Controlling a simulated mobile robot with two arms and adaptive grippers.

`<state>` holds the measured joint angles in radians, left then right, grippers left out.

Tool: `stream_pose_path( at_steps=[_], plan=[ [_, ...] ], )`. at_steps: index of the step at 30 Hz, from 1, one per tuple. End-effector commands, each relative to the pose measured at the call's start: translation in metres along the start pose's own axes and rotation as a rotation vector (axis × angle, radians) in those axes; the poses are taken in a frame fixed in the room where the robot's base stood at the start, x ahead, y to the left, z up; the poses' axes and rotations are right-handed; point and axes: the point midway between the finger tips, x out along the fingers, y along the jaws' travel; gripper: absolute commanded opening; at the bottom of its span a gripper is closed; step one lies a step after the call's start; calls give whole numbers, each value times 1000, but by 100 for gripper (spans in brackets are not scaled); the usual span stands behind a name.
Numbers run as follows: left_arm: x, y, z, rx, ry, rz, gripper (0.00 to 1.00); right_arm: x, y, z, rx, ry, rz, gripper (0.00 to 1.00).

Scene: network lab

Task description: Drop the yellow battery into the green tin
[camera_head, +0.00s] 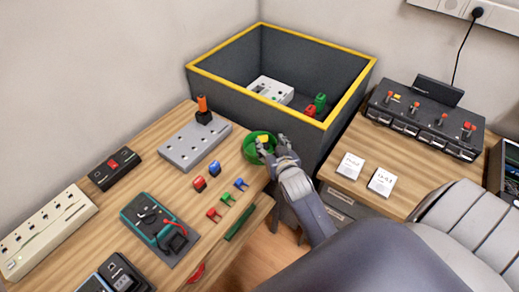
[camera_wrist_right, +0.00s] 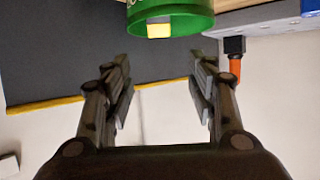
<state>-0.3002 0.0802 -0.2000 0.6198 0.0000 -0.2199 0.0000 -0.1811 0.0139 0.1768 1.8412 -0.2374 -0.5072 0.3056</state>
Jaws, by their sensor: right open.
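The green tin (camera_head: 250,153) stands at the right edge of the wooden bench, near the big dark crate. The yellow battery (camera_head: 263,139) shows at the tin's rim, beside my right gripper (camera_head: 277,150). In the right wrist view, the green tin (camera_wrist_right: 195,22) is at the top, and the yellow battery (camera_wrist_right: 159,31) appears within its rim. My right gripper (camera_wrist_right: 158,82) is open there, with nothing between its fingers. How deep the battery sits is hidden. My left gripper is not in view.
A dark crate with a yellow rim (camera_head: 225,48) stands behind the tin. A grey block with an orange-topped plug (camera_head: 190,148) is left of it. Red and blue pieces (camera_head: 199,183) and small clips (camera_head: 228,199) lie in front. Two white cards (camera_head: 381,181) lie on the right table.

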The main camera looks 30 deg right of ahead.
Motion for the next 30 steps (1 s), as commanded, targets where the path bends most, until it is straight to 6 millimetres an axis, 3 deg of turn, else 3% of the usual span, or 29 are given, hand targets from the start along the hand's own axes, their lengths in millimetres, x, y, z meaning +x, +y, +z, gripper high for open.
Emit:
stream_pose_path(
  at_steps=[3,9,24,30],
  plan=[
    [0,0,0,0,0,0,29,-18,0,0,1,0,0,52],
    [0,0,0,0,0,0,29,-33,0,0,1,0,0,52],
    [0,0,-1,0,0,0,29,-35,0,0,-1,-1,-1,52],
    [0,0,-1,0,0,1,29,-58,-10,22,-47,-123,-23,52]
  ],
)
